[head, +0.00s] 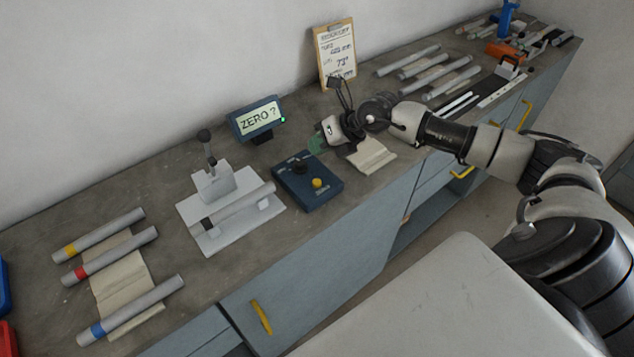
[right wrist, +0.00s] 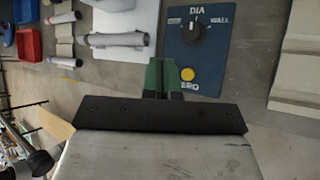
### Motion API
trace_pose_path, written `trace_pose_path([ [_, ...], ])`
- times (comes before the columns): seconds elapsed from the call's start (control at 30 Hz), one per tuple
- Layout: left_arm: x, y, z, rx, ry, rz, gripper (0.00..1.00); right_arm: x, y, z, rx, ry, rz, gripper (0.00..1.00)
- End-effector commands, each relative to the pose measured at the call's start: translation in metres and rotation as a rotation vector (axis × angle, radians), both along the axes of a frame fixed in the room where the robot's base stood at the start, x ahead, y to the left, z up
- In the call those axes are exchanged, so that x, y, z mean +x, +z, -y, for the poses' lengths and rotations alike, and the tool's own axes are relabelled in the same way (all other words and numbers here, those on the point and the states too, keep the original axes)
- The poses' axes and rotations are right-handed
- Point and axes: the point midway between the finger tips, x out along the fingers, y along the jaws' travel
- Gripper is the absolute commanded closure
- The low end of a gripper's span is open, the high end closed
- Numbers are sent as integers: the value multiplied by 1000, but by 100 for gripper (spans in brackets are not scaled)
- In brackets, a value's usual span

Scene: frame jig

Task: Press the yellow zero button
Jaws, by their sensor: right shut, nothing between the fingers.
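The yellow zero button (head: 317,183) sits on the front part of a dark blue control box (head: 325,197) on the bench. A dark knob (head: 299,168) is behind it on the box. In the right wrist view the yellow button (right wrist: 187,74) shows just right of my green fingertips, beside the partly hidden word ZERO. My right gripper (head: 317,145) is shut and empty. It hovers near the back right of the box, apart from the button. A display (head: 257,120) behind the box reads "ZERO ?". My left gripper is not in view.
A pale measuring stand (head: 213,183) with a grey tube (head: 240,204) across it is left of the box. Several banded tubes lie further left. A beige cloth (head: 372,156) is right of the box, and a clipboard (head: 335,52) leans on the wall.

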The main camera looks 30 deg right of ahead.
Motion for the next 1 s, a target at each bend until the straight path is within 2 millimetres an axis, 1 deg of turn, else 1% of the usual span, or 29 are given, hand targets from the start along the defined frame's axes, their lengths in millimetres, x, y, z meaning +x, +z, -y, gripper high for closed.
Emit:
trace_pose_path([
  [0.03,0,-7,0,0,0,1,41,0,-9,0,0,0,-1,100],
  [0.3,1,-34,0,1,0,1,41,0,-48,-1,2,0,-2,100],
  [0.4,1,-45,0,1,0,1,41,0,-62,-1,1,0,-1,100],
  [0.5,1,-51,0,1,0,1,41,0,-72,0,1,0,0,100],
  [0.67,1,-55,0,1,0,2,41,0,-78,0,1,1,0,100],
  [1.0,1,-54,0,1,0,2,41,0,-77,0,1,1,0,100],
])
